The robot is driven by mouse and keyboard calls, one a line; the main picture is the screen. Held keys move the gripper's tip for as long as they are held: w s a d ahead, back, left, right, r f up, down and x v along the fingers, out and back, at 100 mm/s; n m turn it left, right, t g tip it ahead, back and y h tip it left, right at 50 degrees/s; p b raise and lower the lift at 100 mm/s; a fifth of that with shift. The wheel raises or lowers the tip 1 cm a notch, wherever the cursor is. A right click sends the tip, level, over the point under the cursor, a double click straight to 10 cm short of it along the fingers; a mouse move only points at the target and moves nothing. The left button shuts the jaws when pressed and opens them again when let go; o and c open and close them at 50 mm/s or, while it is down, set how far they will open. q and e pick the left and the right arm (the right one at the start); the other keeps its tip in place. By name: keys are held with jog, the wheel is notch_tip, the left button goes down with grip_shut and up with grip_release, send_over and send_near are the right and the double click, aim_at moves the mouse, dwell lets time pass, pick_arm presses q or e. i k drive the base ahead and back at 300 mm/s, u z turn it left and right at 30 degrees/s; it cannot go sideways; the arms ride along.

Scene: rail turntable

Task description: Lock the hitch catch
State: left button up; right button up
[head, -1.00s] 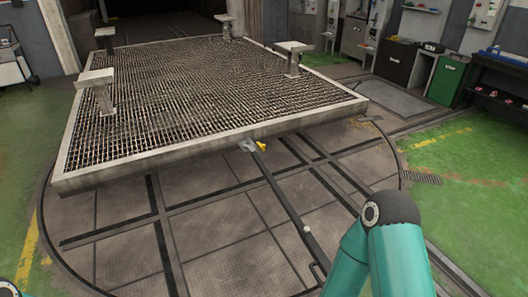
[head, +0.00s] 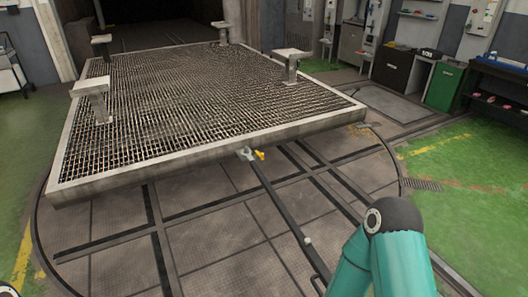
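The hitch (head: 246,154) is a small grey metal fitting below the front edge of the grated platform (head: 150,182). A small yellow piece, which looks like the catch (head: 260,155), sticks out on its right side. A dark drawbar (head: 282,207) runs from the hitch toward me, with a pale knob (head: 308,241) on it. Its near end is close to my teal right arm at the lower right. Neither gripper shows in the head view. Whether the catch is open or closed is too small to tell.
The platform carries several grey posts with flat tops (head: 92,87). It stands over a round turntable (head: 110,245) with dark rails. Green floor lies at both sides. A green cabinet (head: 445,86) and black shelving (head: 497,90) stand at the back right.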

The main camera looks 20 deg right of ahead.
aim_at(262, 154)
jog(key=z, duration=0.3)
jog(key=i, duration=1.35)
jog(key=z, duration=0.3)
jog(key=i, duration=1.35)
jog(key=u, duration=0.55)
jog(key=i, duration=1)
jog(key=u, duration=0.3)
